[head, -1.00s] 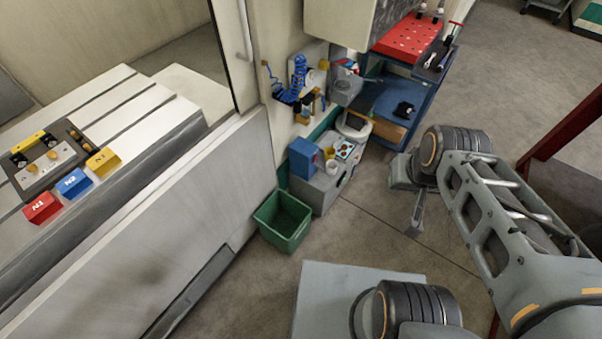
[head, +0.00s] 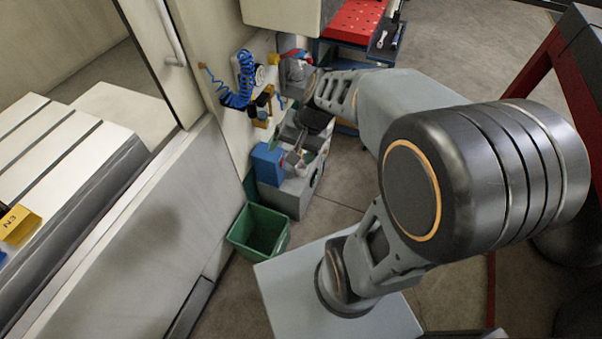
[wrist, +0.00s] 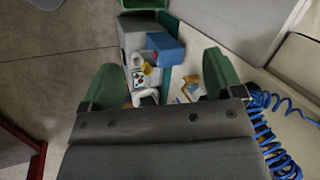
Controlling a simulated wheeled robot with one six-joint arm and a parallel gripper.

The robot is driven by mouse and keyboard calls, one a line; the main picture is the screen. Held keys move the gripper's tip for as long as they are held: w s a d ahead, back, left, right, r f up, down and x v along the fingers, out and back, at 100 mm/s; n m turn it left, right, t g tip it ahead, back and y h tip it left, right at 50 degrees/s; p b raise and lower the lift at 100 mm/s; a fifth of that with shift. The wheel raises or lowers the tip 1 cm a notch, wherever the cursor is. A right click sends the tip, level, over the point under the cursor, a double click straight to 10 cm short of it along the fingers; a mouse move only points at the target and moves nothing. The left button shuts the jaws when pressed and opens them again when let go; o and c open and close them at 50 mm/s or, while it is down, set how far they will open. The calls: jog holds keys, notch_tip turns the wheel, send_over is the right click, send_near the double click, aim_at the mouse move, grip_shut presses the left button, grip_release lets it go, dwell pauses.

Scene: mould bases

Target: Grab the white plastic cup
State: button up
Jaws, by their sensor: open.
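The white plastic cup (wrist: 137,60) appears as a small pale shape in the wrist view, beside a yellow item (wrist: 147,69) and the blue box (wrist: 165,48), on top of a grey cabinet. My gripper (wrist: 162,68) is open, with its two green fingers spread wide and nothing between them touching. The cup lies beyond the fingertips, nearer the left finger.
The grey cabinet (head: 290,197) stands against the wall, with a green bin (head: 259,232) on the floor before it. A blue coiled hose (wrist: 275,135) hangs to the right in the wrist view. A white slotted table (head: 55,160) is at left.

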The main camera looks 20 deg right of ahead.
jog(key=shift+o, duration=0.2)
jog(key=w+f+m+y+b, duration=0.3)
jog(key=w+f+m+b, duration=0.2)
jog(key=f, duration=0.7)
jog(key=shift+w+d+m+t+y, duration=0.3)
jog(key=shift+w+y, duration=0.1)
jog(key=shift+w, duration=0.5)
jog(key=m+t+h+b, duration=0.3)
jog(key=m+t+b, duration=0.8)
jog(key=m+b, duration=0.65)
send_near(301, 166)
notch_tip(301, 166, up, 2)
jog(key=w+a+m+p, duration=0.1)
jog(key=a+m+p, duration=0.1)
jog(key=m+p, duration=0.1)
jog(key=shift+b+x, duration=1.1)
jog(key=shift+x, duration=2)
jog(key=shift+r, duration=0.15)
jog(key=c, duration=1)
